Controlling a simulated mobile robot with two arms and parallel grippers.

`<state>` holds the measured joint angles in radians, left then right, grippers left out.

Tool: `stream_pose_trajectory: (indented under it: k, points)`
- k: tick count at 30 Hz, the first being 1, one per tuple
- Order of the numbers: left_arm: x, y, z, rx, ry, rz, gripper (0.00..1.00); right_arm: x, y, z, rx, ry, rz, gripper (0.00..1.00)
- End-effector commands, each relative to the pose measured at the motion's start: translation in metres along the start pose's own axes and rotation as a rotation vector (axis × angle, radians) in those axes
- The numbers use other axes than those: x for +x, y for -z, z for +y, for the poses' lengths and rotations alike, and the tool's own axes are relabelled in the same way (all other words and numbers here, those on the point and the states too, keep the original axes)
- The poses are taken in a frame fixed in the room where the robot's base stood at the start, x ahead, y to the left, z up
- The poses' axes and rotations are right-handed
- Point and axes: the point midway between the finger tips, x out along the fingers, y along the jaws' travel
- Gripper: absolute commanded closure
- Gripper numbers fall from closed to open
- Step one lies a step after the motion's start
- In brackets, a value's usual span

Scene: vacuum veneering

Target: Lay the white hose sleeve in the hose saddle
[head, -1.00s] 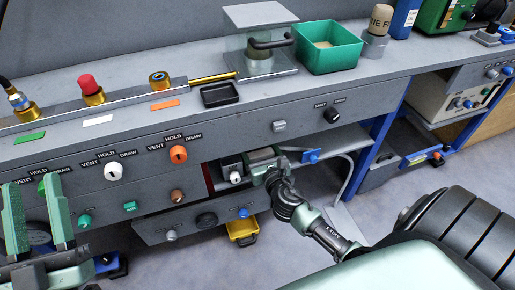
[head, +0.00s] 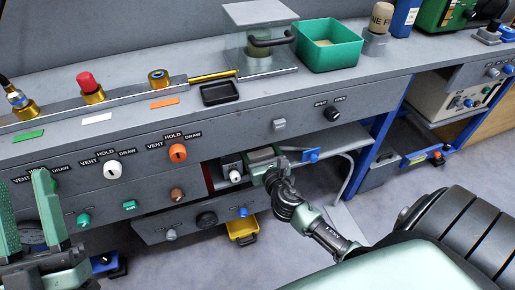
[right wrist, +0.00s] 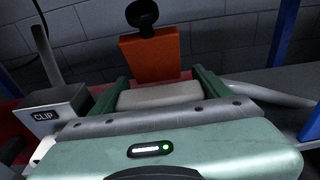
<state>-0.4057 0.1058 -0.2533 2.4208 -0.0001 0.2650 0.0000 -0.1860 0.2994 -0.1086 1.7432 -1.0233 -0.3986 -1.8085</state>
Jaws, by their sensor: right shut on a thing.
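My right gripper (right wrist: 160,92) reaches under the bench, and its two green fingers are shut on a pale grey-white piece (right wrist: 160,96), which looks like the white hose sleeve. A pale hose (right wrist: 268,96) runs off to the right beside the right finger. In the head view the right gripper (head: 268,160) is small, and what it holds is hidden there. An orange block with a black knob (right wrist: 150,58) stands just beyond the fingers. I cannot tell for sure which part is the hose saddle. My left gripper (head: 26,205) is open and empty in front of the bench, at the far left.
A grey box marked CLIP (right wrist: 52,112) stands left of my right gripper. The shelf (head: 330,140) lies below the bench top, with a blue fitting (head: 310,155) on it. A white hose (head: 347,175) hangs at the right. A green bin (head: 328,55) stands on the bench.

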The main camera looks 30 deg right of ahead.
Motion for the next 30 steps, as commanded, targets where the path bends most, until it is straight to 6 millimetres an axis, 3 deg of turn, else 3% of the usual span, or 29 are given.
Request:
stream_pose_trajectory:
  k: [6,7,9,20,30]
  points:
    - [0.0,0.004,0.001,-0.002,-0.001,0.022,0.57,0.0,0.001,0.0,0.0,0.0,0.0,0.63]
    - [0.0,0.005,0.001,-0.002,-0.001,0.025,0.57,0.0,0.001,0.0,0.0,0.0,0.0,0.21]
    - [0.0,0.006,0.001,-0.002,-0.001,0.029,0.57,0.0,0.001,0.0,0.0,0.0,0.0,0.01]
    - [0.001,0.003,0.001,-0.003,-0.001,0.014,0.57,-0.006,0.002,0.002,0.0,-0.004,0.003,0.0]
    - [-0.004,-0.038,-0.004,0.005,0.01,-0.204,0.57,-0.061,0.003,0.001,0.002,-0.004,0.006,0.0]
